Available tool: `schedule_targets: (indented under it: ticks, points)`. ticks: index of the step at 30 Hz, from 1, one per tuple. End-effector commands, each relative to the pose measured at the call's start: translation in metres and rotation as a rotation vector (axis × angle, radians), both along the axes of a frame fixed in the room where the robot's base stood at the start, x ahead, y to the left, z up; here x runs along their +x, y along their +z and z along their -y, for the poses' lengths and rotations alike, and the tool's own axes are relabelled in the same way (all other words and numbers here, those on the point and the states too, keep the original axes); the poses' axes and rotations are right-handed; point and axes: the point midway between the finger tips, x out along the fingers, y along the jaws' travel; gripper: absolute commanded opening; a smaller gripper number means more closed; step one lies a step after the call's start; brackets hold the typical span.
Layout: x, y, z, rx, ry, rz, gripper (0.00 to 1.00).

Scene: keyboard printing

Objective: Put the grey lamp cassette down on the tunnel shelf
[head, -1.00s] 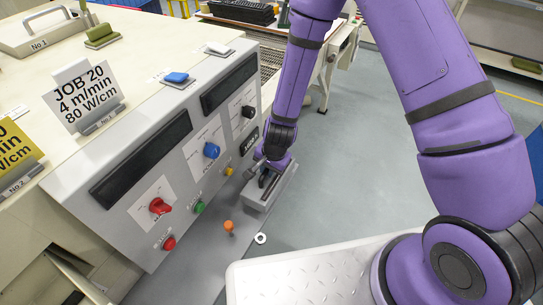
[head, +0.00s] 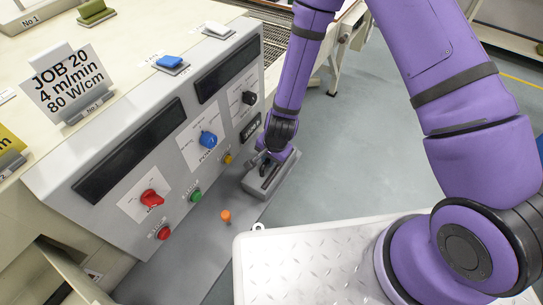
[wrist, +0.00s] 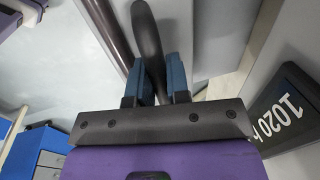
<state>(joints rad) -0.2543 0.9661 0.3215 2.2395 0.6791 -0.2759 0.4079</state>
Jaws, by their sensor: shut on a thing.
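The grey lamp cassette (head: 262,188) is a long grey box at the right end of the control panel. My gripper (head: 268,166) is over its top, pointing down. In the wrist view my blue-padded gripper (wrist: 160,82) is shut on a dark curved handle (wrist: 147,35). The arm hides part of the cassette. I cannot tell whether the cassette touches anything beneath it. I cannot pick out the tunnel shelf for certain; a flat grey ledge (head: 190,248) runs along the foot of the panel, next to the cassette.
The control panel (head: 125,160) with knobs and buttons stands close left of the cassette. An orange knob (head: 226,216) sticks up from the ledge. A dark "1020 h" display (wrist: 287,108) is close right of the gripper in the wrist view. Open floor (head: 350,160) lies right.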

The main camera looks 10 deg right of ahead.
Motion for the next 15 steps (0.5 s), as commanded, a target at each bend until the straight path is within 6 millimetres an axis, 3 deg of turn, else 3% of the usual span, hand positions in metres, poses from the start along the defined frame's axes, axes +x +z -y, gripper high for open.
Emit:
schedule_targets:
  ticks: [5,6,9,15]
  points:
    - [0.0003,-0.0019,0.0001,0.000,0.000,0.000,0.00]
    - [0.0001,-0.0029,0.0004,-0.001,0.000,-0.001,0.19]
    - [0.0001,-0.0025,0.0004,0.000,0.000,0.000,0.42]
    - [0.0001,-0.0024,0.0004,0.000,0.000,0.000,0.42]
